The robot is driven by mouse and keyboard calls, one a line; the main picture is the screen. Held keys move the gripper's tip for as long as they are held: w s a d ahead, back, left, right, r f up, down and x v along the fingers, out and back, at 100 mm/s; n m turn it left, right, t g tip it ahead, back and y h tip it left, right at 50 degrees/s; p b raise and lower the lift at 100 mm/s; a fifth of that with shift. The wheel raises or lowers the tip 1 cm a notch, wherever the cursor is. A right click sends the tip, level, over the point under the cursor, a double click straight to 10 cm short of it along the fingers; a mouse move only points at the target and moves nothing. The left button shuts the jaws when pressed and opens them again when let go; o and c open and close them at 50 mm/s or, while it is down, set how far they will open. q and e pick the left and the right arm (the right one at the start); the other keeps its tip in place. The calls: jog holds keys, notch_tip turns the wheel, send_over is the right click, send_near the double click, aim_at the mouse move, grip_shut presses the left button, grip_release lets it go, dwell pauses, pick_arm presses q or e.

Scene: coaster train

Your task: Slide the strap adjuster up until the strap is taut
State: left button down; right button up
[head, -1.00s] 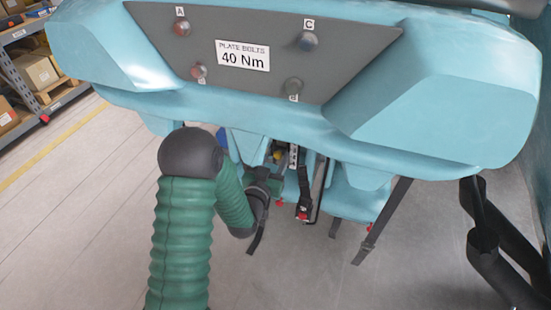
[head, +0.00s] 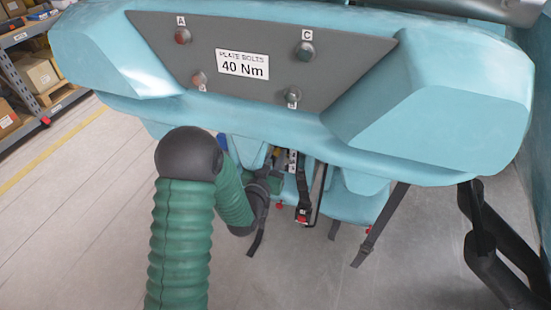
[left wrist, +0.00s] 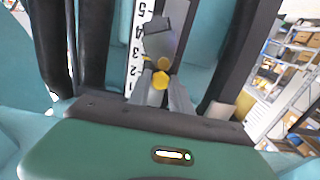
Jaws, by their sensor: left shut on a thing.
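In the left wrist view my left gripper (left wrist: 161,76) is shut on a small dark grey block, which looks like the strap adjuster (left wrist: 160,44). Yellow spots show between the fingers. A white scale with numbers (left wrist: 138,50) stands upright just left of the block. Dark upright bands run on either side; which is the adjuster's strap I cannot tell. In the head view my green-sleeved left arm reaches under the teal seat front, where its fingers are mostly hidden. A dark strap with a red-ended buckle (head: 302,215) hangs right of it. My right gripper is not identifiable.
The teal seat body (head: 440,110) with a grey bolt plate (head: 345,55) overhangs the hand closely. Another dark strap (head: 380,225) hangs free to the right. Shelves with boxes (head: 40,75) stand far left. The floor (head: 80,220) to the left is clear.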

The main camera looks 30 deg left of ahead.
pick_arm(q)
jog(key=c, duration=1.2)
grip_release()
jog(key=shift+f, duration=0.1)
jog(key=shift+s, duration=0.1)
jog(key=p+v, duration=1.1)
jog(key=v, duration=0.5)
jog(key=shift+s+d+p, duration=0.1)
jog(key=shift+s+p, duration=0.2)
jog(key=shift+p, duration=0.1)
jog(key=shift+d, duration=0.1)
